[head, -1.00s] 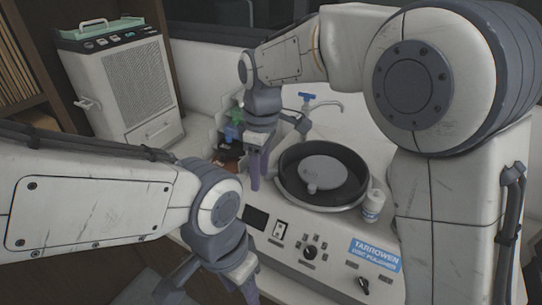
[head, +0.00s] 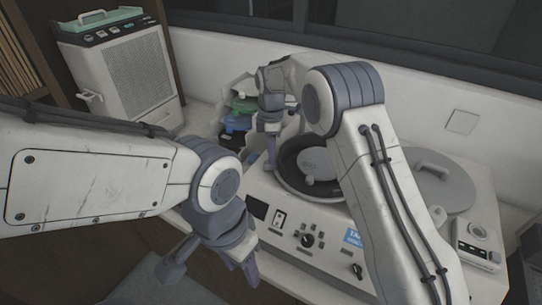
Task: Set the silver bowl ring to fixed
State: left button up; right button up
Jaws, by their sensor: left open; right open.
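The silver bowl ring (head: 306,196) is the thin pale rim around the dark bowl of the disc polisher (head: 268,190). My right arm covers its right side, and no fixed marking can be read. A grey disc (head: 313,160) with a small knob lies in the bowl. My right gripper (head: 272,158) points down at the bowl's left edge, close to the rim; I cannot tell whether it touches. Its jaws are open, seen nearly edge-on. My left gripper (head: 212,274) is open and empty, low in front of the polisher's panel.
The front panel carries a black knob (head: 307,240) and switches. A round grey lid (head: 440,188) with a handle lies right of the bowl, near a small control box (head: 478,243). Coloured items (head: 240,112) stand in a rack behind left. A white cabinet (head: 125,75) stands farther left.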

jog(key=shift+f+p, duration=0.35)
jog(key=shift+f, duration=1.25)
jog(key=shift+c, duration=0.3)
grip_shut()
